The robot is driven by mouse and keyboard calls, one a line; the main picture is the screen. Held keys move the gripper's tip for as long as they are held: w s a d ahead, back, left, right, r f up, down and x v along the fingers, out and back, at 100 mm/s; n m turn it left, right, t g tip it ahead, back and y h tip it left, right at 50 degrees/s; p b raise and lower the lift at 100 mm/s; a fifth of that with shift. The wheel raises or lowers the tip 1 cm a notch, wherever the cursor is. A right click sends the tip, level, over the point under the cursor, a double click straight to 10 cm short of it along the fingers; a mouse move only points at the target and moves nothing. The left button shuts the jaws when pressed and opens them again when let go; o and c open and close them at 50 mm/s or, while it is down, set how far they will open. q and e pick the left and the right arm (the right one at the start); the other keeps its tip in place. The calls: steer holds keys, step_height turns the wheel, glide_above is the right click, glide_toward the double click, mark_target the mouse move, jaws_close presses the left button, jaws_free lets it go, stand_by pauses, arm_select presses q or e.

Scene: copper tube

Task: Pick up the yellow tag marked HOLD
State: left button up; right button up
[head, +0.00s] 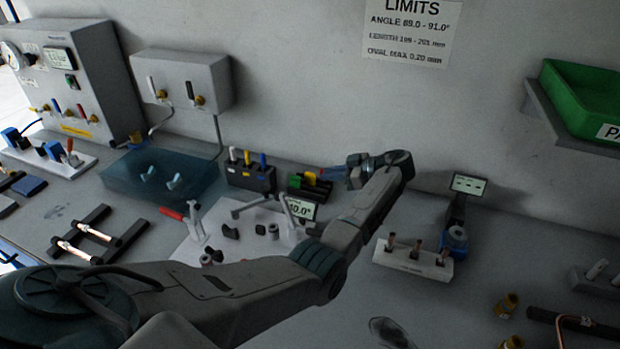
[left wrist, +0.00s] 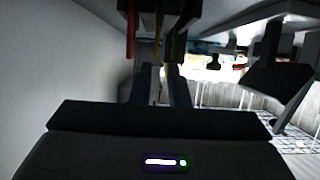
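The yellow tag (head: 310,178) stands in a small black rack (head: 306,190) at the back of the bench, between a green tag (head: 295,181) and a red one (head: 326,172). No lettering on it is readable. My left gripper (head: 328,174) reaches in from the right side of the rack, close to the tags. In the left wrist view its two fingers (left wrist: 160,78) are apart with an empty gap. The yellow tag (left wrist: 157,46) shows thinly just beyond the fingertips, roughly in line with the gap. My right gripper is in neither view.
A black block with coloured handles (head: 250,176) stands left of the rack. A small display (head: 300,207) is just in front. A white stand with copper pieces (head: 412,260) is to the right. The wall is close behind. A green tray (head: 585,95) sits upper right.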

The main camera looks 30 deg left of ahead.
mark_target(315, 175)
arm_select(q)
steer(key=shift+a+f+p, duration=0.2)
steer(key=shift+a+p, duration=0.35)
steer(key=shift+a, duration=0.15)
steer(key=p+x, duration=0.2)
steer(key=x, duration=0.2)
steer(key=shift+a+f, duration=0.15)
jaws_close()
